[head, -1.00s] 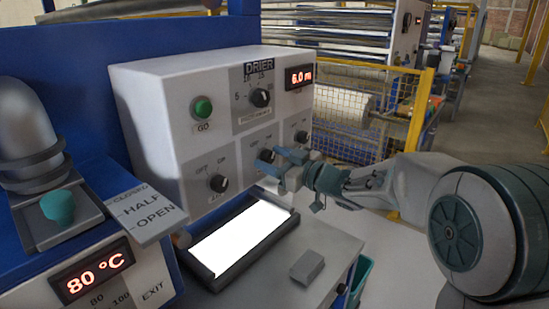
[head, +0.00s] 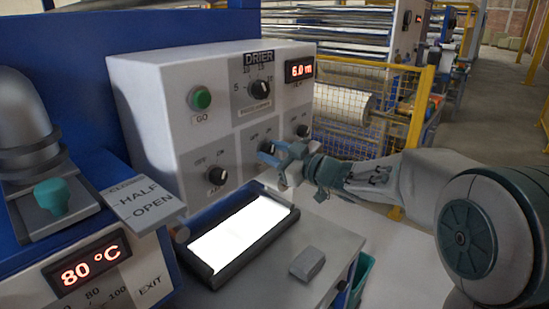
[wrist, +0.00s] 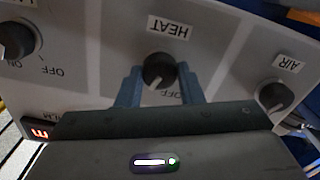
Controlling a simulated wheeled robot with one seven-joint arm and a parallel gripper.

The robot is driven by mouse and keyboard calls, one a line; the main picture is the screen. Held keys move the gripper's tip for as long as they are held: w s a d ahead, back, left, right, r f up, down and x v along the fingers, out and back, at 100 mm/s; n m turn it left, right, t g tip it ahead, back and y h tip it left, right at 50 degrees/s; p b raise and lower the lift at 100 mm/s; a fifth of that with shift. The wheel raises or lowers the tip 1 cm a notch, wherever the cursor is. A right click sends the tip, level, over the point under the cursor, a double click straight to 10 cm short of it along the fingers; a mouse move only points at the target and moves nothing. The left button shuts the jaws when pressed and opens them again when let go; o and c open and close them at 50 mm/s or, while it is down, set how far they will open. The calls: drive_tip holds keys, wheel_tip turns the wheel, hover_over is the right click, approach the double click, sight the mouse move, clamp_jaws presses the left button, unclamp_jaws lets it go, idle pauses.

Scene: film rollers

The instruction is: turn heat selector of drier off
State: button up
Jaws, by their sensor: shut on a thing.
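The drier's control box (head: 155,95) stands on a grey bench. Its heat selector (wrist: 159,70) is a round black knob below the HEAT label, seen upside down in the wrist view. In the head view the heat selector (head: 266,147) is partly hidden by my gripper (head: 283,152). In the wrist view the two blue fingers of my gripper (wrist: 160,88) stand on either side of the knob and are shut on it. A pale mark shows on the knob's lower edge there, close to the OFF print. The exact pointer angle is hard to tell.
The AIR knob (wrist: 275,96) and another black knob (wrist: 17,40) flank the heat selector. A green GO button (head: 201,99) and a timer knob (head: 260,89) sit above. Below are a lit tray (head: 205,275) and a small grey block (head: 307,263). A yellow fence (head: 420,120) stands behind.

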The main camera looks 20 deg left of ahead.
drive_tip(key=shift+s+f+n+b, duration=0.1)
drive_tip(key=shift+f+n+b, duration=0.05)
drive_tip(key=shift+n+b, duration=2.15)
drive_tip(key=shift+s+f+n+b, duration=0.1)
drive_tip(key=shift+n+b, duration=1.7)
drive_tip(key=shift+n, duration=0.9)
drive_tip(key=o, duration=1)
drive_tip(key=shift+a+r, duration=0.1)
drive_tip(key=shift+c, duration=0.2)
drive_tip(key=v, duration=1.3)
drive_tip(key=shift+d+b, duration=0.35)
drive_tip(key=shift+d, duration=0.05)
drive_tip(key=shift+s, duration=0.1)
